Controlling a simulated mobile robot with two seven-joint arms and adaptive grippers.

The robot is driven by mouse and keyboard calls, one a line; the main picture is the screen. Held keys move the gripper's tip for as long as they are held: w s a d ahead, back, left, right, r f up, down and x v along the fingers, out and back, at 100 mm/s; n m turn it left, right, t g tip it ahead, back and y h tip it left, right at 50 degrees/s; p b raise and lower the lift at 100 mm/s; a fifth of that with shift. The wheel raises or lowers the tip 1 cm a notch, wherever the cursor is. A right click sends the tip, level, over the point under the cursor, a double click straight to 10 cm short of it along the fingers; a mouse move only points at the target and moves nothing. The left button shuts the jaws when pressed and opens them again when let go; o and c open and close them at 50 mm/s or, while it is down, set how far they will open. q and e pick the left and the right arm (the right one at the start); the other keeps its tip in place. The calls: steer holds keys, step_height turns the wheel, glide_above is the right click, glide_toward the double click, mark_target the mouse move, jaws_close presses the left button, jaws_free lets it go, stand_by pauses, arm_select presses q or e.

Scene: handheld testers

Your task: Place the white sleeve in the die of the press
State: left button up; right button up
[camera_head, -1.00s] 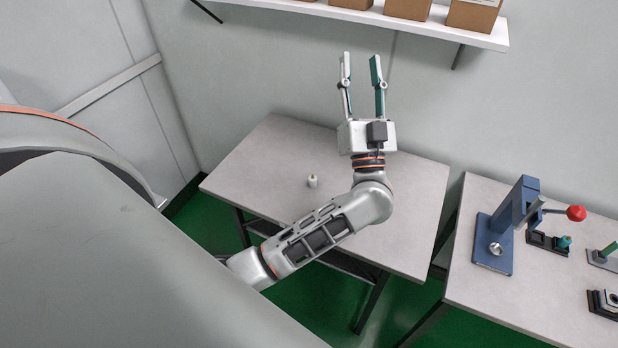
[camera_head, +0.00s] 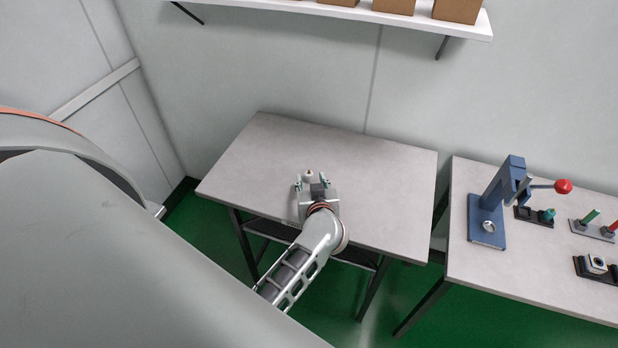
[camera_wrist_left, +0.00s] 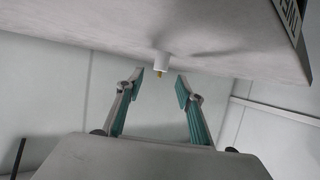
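The white sleeve (camera_head: 309,174) stands upright on the left table, just beyond my left gripper's fingertips in the head view. In the left wrist view, the sleeve (camera_wrist_left: 161,60) appears upside down, with a small brass-coloured tip showing, between and just past the two fingers. My left gripper (camera_head: 312,183) is open and empty, low over the table; its teal-padded fingers (camera_wrist_left: 160,84) are spread on either side of the sleeve's line. The blue press (camera_head: 507,185) stands on the right table, with a silvery round part, perhaps the die (camera_head: 488,227), on its base. My right gripper is not in view.
The left table (camera_head: 390,190) is otherwise clear. The right table (camera_head: 500,270) also holds black fixtures (camera_head: 535,216), a holder with green and red pins (camera_head: 592,228) and a press lever with a red knob (camera_head: 563,186). A gap separates the tables. A shelf with boxes (camera_head: 457,10) hangs above.

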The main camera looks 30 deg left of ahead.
arm_select(q)
steer(key=x, duration=0.3)
steer(key=shift+w+a+f+b, duration=0.15)
steer(key=shift+w+f+b, duration=0.05)
steer(key=shift+f+b, duration=0.15)
steer(key=shift+w+a, duration=0.15)
steer(key=c, duration=0.7)
steer(key=shift+c, duration=1.4)
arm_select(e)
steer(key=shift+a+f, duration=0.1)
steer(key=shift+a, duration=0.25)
arm_select(q)
steer(key=shift+r, duration=0.1)
steer(key=shift+r, duration=0.5)
step_height(320, 180, up, 7)
steer(key=p, duration=0.3)
step_height(320, 180, up, 12)
glide_above(310, 173)
steer(key=s, duration=0.1)
steer(key=shift+s+d+f, duration=0.1)
steer(key=shift+s+d, duration=0.05)
steer(key=shift+d, duration=0.25)
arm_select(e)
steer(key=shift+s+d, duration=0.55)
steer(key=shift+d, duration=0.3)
